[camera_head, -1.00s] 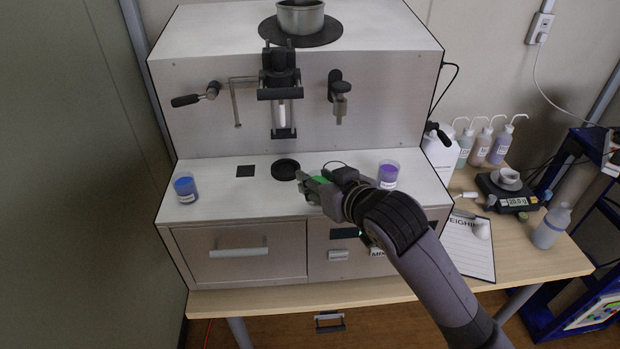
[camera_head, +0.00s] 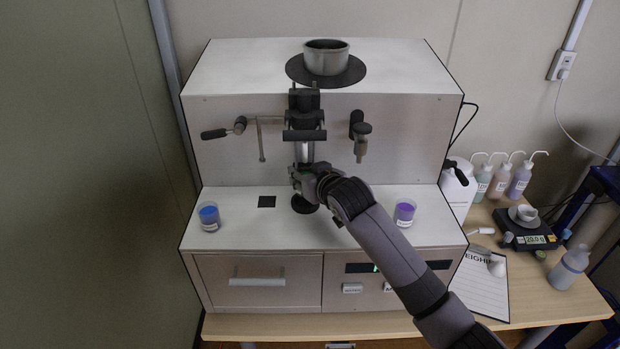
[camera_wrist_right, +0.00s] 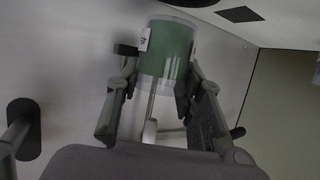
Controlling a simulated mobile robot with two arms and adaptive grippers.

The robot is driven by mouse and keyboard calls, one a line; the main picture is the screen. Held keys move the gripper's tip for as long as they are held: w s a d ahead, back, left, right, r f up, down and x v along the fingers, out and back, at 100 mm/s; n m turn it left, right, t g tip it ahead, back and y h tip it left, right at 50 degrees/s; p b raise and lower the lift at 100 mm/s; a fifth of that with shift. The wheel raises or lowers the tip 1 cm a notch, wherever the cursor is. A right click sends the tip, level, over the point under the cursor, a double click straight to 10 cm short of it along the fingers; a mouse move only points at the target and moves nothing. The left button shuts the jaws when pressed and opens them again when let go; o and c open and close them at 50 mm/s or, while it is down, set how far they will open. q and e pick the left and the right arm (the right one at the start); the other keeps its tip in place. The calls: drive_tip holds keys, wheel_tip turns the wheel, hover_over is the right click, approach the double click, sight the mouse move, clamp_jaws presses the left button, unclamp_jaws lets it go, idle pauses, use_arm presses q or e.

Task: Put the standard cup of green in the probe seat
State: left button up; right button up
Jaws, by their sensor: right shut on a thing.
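The green standard cup (camera_wrist_right: 166,50) is clear with green contents and a white label, seen in the right wrist view. My right gripper (camera_wrist_right: 158,78) is shut on it, with a finger on either side. In the head view my right gripper (camera_head: 304,180) is in front of the analyser, below the vertical probe (camera_head: 304,152) and above a round black seat (camera_head: 303,205) on the ledge. The gripper hides most of the cup there. Whether the cup touches the seat cannot be told. My left gripper is not in view.
A blue cup (camera_head: 209,217) stands left on the ledge, near a black square (camera_head: 267,202). A purple cup (camera_head: 404,212) stands right, close to my arm. A lever (camera_head: 225,131) and a nozzle (camera_head: 361,140) jut from the front panel. A metal pot (camera_head: 326,58) sits on top.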

wheel_tip(320, 180, down, 2)
drive_tip(key=shift+f+p, duration=0.2)
drive_tip(key=shift+p, duration=0.5)
drive_tip(key=shift+f, duration=0.5)
drive_tip(key=shift+f, duration=0.15)
drive_tip(key=o, duration=1.3)
